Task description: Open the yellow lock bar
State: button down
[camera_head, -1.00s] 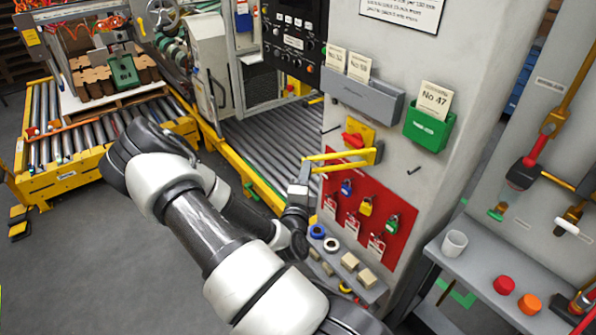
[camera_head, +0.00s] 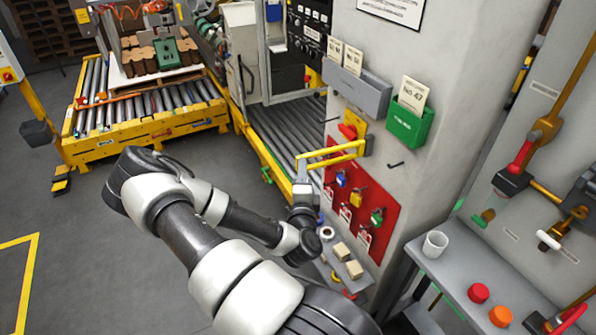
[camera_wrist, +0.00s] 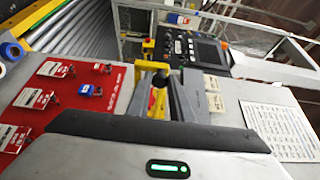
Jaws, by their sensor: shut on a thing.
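The yellow lock bar (camera_head: 335,153) sticks out from the grey column, above the red lock board. It is a narrow double-railed bar, hinged at a bracket on its right end. My gripper (camera_head: 301,186) is at its free left end and shut on it. In the wrist view the fingers of my gripper (camera_wrist: 165,102) close in the middle, with yellow parts of the bar (camera_wrist: 145,105) beside them. The fingers hide much of the grasped end. A red rotary switch on a yellow plate (camera_head: 351,127) sits on the column just above the bar.
Padlocks and tags hang on the red board (camera_head: 382,215) below the bar. A grey card holder (camera_head: 357,90) and green box (camera_head: 409,123) are above. A ledge (camera_head: 352,281) with small blocks lies under the board. A roller conveyor (camera_head: 285,135) runs behind.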

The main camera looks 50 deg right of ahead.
jog(key=shift+s, duration=0.2)
dwell(0.4)
jog(key=c, duration=1.6)
grip_release()
